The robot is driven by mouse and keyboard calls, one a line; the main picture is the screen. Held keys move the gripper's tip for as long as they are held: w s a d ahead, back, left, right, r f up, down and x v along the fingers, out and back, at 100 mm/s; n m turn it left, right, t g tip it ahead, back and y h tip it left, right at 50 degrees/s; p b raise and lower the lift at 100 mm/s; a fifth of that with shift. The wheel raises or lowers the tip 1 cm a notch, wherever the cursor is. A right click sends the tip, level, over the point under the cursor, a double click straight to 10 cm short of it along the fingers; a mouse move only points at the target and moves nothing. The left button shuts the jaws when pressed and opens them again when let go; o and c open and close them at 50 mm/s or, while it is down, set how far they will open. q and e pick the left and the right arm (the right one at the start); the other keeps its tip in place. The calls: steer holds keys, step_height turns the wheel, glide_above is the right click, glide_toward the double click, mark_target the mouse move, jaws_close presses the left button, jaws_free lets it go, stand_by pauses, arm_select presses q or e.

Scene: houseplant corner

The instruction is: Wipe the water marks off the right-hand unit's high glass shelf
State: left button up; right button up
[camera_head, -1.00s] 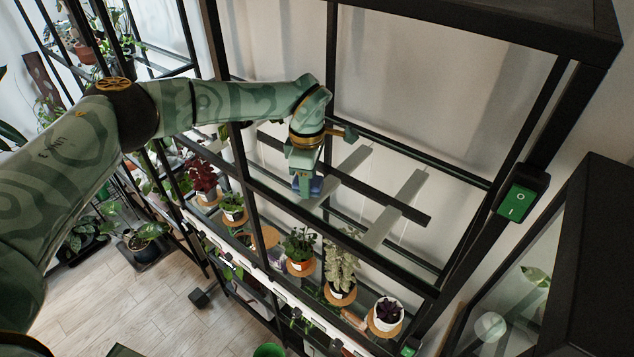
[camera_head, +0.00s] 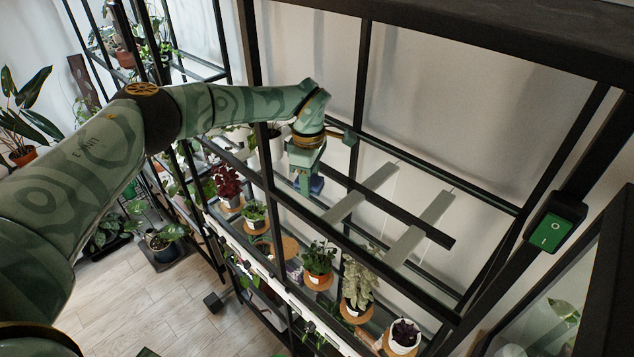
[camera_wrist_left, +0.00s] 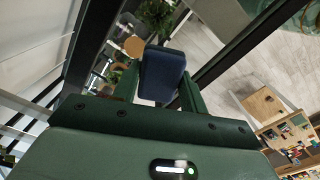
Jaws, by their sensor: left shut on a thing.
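My left gripper (camera_head: 306,184) reaches over the front rail of the right-hand unit, near the left end of its high glass shelf (camera_head: 398,205). It is shut on a dark blue block (camera_head: 317,185), which looks like a wiping pad. In the left wrist view the blue block (camera_wrist_left: 162,74) sits between the two green fingers. The block is at about shelf height; I cannot tell if it touches the glass. The glass is clear and hard to see, and I cannot make out any water marks. My right gripper is not in view.
Black frame bars and a front rail (camera_head: 355,250) bound the shelf. Two pale strips (camera_head: 421,230) and a dark crossbar show through the glass. Potted plants (camera_head: 318,258) stand on the level below. A green switch (camera_head: 550,231) is on the right post. Floor (camera_head: 140,300) shows at lower left.

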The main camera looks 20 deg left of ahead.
mark_target(320, 186)
arm_select(q)
steer(key=shift+w+a, duration=0.2)
steer(key=shift+a, duration=0.4)
steer(key=shift+w+a, duration=0.2)
steer(key=shift+a, duration=0.35)
steer(key=shift+w+a+r, duration=0.15)
steer(key=shift+a, duration=0.1)
steer(key=shift+r, duration=0.25)
steer(key=shift+s+d+f, duration=0.2)
steer(key=shift+d, duration=0.2)
steer(key=shift+s+d+f, duration=0.15)
steer(key=shift+d+f, duration=0.05)
steer(key=shift+d, duration=0.15)
steer(key=shift+s+d, duration=0.3)
steer(key=shift+d, duration=0.55)
steer(key=shift+s+d, duration=0.3)
steer(key=shift+d, duration=0.55)
steer(key=shift+s+d+f, duration=0.2)
steer(key=shift+s+d, duration=0.1)
steer(key=shift+d, duration=0.2)
steer(key=shift+s+d+r, duration=0.1)
steer(key=shift+s+d, duration=0.3)
steer(key=shift+d, duration=0.8)
steer(key=shift+s+d+r, duration=0.1)
steer(key=shift+s+d, duration=0.3)
steer(key=shift+d, duration=0.8)
steer(key=shift+s+d, duration=0.4)
steer(key=shift+d, duration=0.8)
